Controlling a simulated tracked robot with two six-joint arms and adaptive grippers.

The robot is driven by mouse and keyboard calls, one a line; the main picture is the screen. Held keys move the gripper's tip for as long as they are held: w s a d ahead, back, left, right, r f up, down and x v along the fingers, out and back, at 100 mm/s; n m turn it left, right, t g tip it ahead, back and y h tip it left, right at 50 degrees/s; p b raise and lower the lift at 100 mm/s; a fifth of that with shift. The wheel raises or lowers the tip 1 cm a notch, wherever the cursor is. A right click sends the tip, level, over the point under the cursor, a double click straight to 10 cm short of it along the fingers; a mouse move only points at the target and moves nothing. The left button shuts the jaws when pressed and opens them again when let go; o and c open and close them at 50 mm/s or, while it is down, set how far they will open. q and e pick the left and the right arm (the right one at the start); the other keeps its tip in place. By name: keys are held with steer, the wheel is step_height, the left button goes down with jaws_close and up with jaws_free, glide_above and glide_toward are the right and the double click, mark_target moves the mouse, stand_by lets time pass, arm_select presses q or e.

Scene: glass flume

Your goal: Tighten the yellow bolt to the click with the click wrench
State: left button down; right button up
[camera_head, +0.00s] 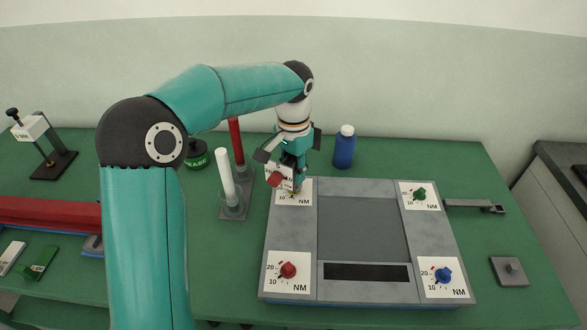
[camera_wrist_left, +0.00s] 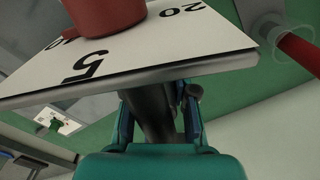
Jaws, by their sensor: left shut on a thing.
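My left gripper (camera_head: 292,163) is shut on the click wrench (camera_head: 283,171), which carries a white dial plate (camera_wrist_left: 140,45) with a red knob (camera_wrist_left: 105,15). In the left wrist view, the gripper (camera_wrist_left: 160,115) closes around the tool's dark shaft (camera_wrist_left: 153,110). In the head view the tool points down over the far left corner of the grey plate (camera_head: 327,215). A little of the yellow bolt (camera_head: 294,195) shows below it; whether they touch is unclear. Red (camera_head: 288,270), blue (camera_head: 443,275) and green (camera_head: 420,194) bolts occupy the other corners. My right gripper is not in view.
A rack with a white rod (camera_head: 227,175) and a red rod (camera_head: 236,140) stands left of the plate. A blue bottle (camera_head: 345,147) stands behind it. A grey bar (camera_head: 470,205) and a small block (camera_head: 510,270) lie right. Table surface between them is clear.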

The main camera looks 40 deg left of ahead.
arm_select(q)
steer(key=shift+m+p, duration=0.85)
steer(key=shift+m, duration=0.85)
steer(key=shift+a+m+p, duration=0.1)
steer(key=shift+m+p, duration=0.75)
steer(key=shift+m, duration=1.15)
steer(key=shift+n, duration=0.6)
steer(key=shift+r, duration=0.15)
steer(key=shift+r+p, duration=2.1)
steer(key=shift+r, duration=0.35)
